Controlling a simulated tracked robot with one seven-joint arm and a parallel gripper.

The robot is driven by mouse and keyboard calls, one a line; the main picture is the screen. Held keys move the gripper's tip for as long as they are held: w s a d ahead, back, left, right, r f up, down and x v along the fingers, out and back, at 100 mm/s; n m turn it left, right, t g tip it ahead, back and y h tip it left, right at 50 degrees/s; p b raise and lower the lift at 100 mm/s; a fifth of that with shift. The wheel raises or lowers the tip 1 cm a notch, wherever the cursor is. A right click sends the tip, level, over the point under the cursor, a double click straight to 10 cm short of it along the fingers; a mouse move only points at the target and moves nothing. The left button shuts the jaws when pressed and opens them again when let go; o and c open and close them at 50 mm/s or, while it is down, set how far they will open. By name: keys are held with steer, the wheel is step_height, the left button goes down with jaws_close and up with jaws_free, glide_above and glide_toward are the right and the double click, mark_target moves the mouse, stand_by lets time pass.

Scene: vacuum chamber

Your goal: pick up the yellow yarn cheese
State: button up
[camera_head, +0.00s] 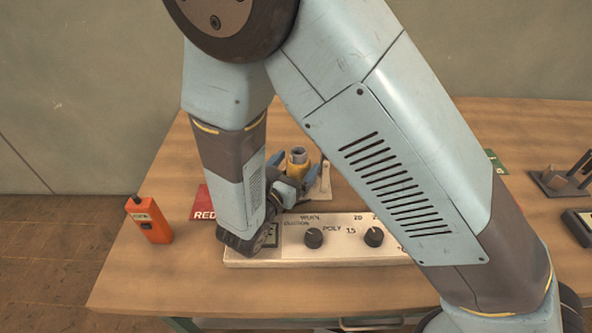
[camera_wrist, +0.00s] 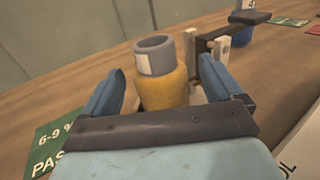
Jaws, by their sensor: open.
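The yellow yarn cheese (camera_head: 297,158) is an upright yellow package on a grey tube, standing on the wooden table behind the white control box. In the wrist view the yarn cheese (camera_wrist: 165,90) shows its grey tube top with a pale label, between my two blue fingers. My gripper (camera_wrist: 160,82) is open, with one finger on each side of it. I cannot tell whether either finger touches it. In the head view my gripper (camera_head: 297,178) is at the yarn cheese, partly hidden by my arm, and the package's lower part is hidden.
A white control box (camera_head: 343,243) with dark knobs lies in front. An orange handheld device (camera_head: 149,220) and a red card (camera_head: 203,203) are to the left. A pale stand (camera_wrist: 190,58) is close beside the yarn cheese. A dark stand (camera_head: 562,182) is at far right.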

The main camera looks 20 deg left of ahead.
steer(key=c, duration=1.3)
